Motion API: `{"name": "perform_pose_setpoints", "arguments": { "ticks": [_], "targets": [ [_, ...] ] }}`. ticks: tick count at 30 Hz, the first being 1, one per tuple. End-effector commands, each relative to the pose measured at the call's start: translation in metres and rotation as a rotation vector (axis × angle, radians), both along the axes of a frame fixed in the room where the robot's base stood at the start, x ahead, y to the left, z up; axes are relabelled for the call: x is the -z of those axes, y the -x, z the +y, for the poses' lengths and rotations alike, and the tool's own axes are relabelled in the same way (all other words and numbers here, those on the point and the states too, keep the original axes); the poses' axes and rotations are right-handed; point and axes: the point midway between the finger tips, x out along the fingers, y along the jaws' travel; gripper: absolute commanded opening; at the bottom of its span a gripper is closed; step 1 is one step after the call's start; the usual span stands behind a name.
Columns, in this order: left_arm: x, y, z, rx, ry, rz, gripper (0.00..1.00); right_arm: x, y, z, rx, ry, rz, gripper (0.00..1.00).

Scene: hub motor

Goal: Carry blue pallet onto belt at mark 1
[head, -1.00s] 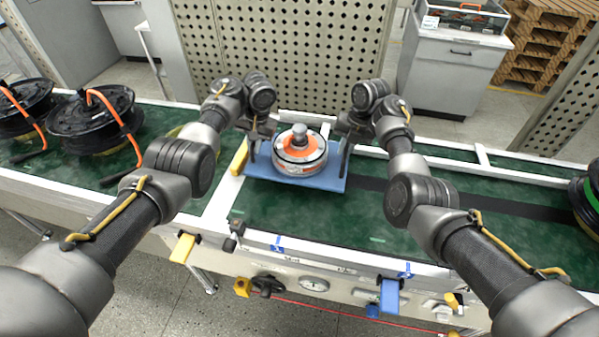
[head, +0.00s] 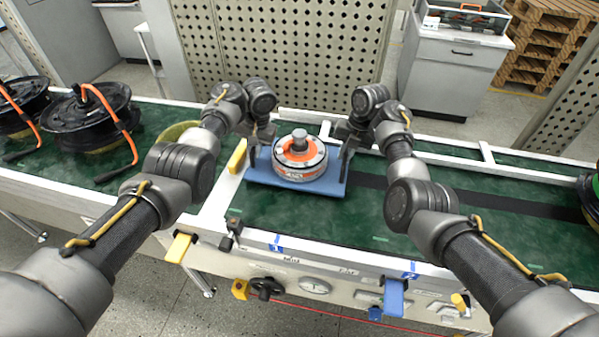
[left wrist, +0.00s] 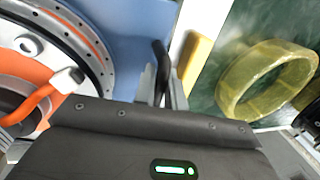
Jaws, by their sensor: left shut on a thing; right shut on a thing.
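The blue pallet (head: 330,190) is over the green belt (head: 300,222), level with the blue mark 1 label (head: 276,242) on the front rail. Whether it touches the belt is unclear. A round orange and grey hub motor (head: 300,160) sits upright on it. My left gripper (head: 256,150) is shut on the pallet's left handle, and the left wrist view shows a dark handle (left wrist: 160,65) at its fingers beside the blue surface. My right gripper (head: 345,148) is shut on the pallet at its right side. The fingertips are partly hidden in the head view.
A yellow block (head: 238,157) on the white rail is close to the pallet's left edge. A yellow ring (left wrist: 265,78) lies beyond it. Black reels (head: 93,118) stand at left. A dark strip runs along the clear belt to the right, toward another reel (head: 590,195).

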Motion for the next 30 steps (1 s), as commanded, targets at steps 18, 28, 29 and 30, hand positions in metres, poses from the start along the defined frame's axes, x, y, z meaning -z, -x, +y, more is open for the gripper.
{"name": "perform_pose_setpoints", "arguments": {
  "ticks": [18, 28, 29, 30],
  "targets": [
    [0.014, 0.000, 0.000, 0.000, 0.000, 0.000, 0.34, 0.014, 0.000, 0.000, 0.000, 0.000, 0.000, 0.34],
    [-0.012, 0.000, -0.006, 0.001, 0.004, -0.003, 0.34, 0.014, 0.000, 0.000, 0.000, 0.000, 0.000, 0.34],
    [-0.018, 0.000, -0.008, 0.001, 0.004, -0.004, 0.34, 0.014, 0.000, 0.000, 0.000, 0.000, 0.000, 0.34],
    [-0.027, 0.001, -0.010, 0.002, 0.005, -0.004, 0.34, 0.014, 0.000, 0.000, 0.000, 0.000, 0.000, 0.34]
  ]
}}
